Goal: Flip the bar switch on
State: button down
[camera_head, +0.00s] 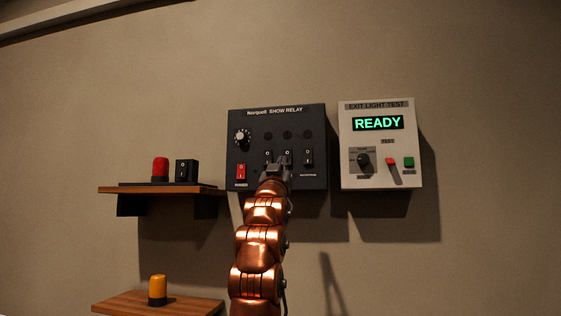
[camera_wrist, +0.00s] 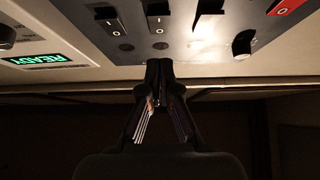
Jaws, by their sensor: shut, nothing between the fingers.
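The dark Norquell SHOW RELAY panel (camera_head: 315,118) is on the wall, with a row of black rocker switches. The right rocker (camera_head: 308,157) is fully visible. The middle rocker (camera_head: 287,157) and left rocker (camera_head: 268,157) are partly covered by my gripper (camera_head: 278,169). Their labels are hidden, so I cannot tell which is the bar switch or its position.
The panel also has a red power switch (camera_head: 241,171) and a knob (camera_head: 242,137). The white EXIT LIGHT TEST box (camera_head: 376,146) reads READY at right. A shelf (camera_head: 150,189) holding a red beacon (camera_head: 160,169) and a black switch box (camera_head: 186,171) is at left.

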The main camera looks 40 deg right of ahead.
jog(key=w+d, duration=0.1)
jog(key=w+d+p, duration=0.2)
jog(key=d, duration=0.1)
jog(key=shift+d+r, duration=0.1)
jog(key=shift+r, duration=0.15)
jog(key=shift+d, duration=0.1)
